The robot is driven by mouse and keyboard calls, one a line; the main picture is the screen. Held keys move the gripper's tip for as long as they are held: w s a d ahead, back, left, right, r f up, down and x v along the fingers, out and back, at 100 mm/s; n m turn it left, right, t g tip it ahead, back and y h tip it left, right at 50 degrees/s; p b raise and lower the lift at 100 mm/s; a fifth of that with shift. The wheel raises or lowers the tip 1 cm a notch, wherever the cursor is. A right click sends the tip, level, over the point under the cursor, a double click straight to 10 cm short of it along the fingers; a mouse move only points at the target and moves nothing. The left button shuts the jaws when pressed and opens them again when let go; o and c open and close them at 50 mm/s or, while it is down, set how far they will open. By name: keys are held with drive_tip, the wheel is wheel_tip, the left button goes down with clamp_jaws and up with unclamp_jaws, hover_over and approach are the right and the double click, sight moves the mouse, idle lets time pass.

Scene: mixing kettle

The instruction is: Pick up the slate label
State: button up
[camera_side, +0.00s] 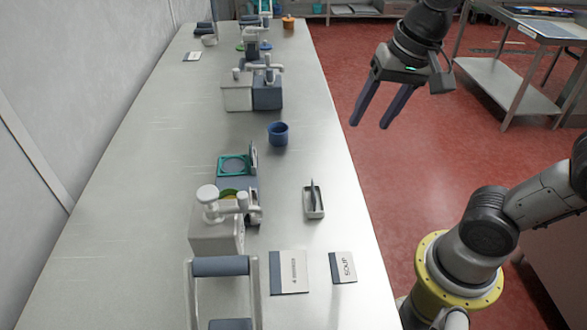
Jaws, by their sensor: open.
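Two pale cards with slate-blue left edges lie flat near the front of the counter. I cannot tell for certain which thing is the slate label. A small white holder (314,211) behind the smaller card has a thin dark piece (313,190) upright in it. My gripper (370,123) is open and empty, fingers pointing down, in the air beyond the counter's right edge. It is apart from all of these things.
A blue cup (278,133) and a second machine (267,92) stand farther back. A blue-topped frame (220,266) stands at the front. The counter's left side is clear.

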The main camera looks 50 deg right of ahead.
drive_tip(key=s+d+f+n+t, duration=0.1)
drive_tip(key=s+f+n+t, duration=0.1)
drive_tip(key=s+f+n, duration=0.2)
drive_tip(key=s+n, duration=0.3)
drive_tip(key=shift+s+d, duration=0.35)
drive_tip(key=shift+o, duration=0.5)
drive_tip(key=shift+w+n, duration=0.1)
drive_tip(key=shift+n, duration=0.3)
drive_tip(key=o, duration=0.6)
